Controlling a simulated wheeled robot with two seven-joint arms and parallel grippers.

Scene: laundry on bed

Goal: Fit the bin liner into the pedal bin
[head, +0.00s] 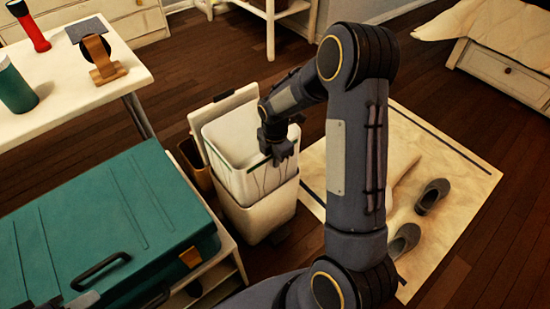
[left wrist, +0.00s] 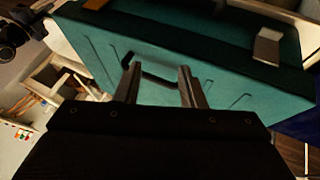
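The pedal bin (head: 262,215) stands on the floor in the middle of the head view, a pale box with its lid (head: 224,108) tilted up at the back. The white bin liner (head: 232,136) appears to line the opening and hang over the front rim. My right gripper (head: 278,158) is at the right front of this rim, pointing down and touching or very close to the liner. Its fingers are too small and dark to tell whether they grip it. My left gripper (left wrist: 160,70) is open and empty in the left wrist view, with the teal suitcase beyond it.
The teal suitcase (head: 120,225) lies on a low stand left of the bin. A white table (head: 75,95) with a green cup (head: 15,88) is behind it. A brown basket (head: 192,160) is beside the bin. Grey shoes (head: 432,196) lie on the pale rug (head: 440,155) at right.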

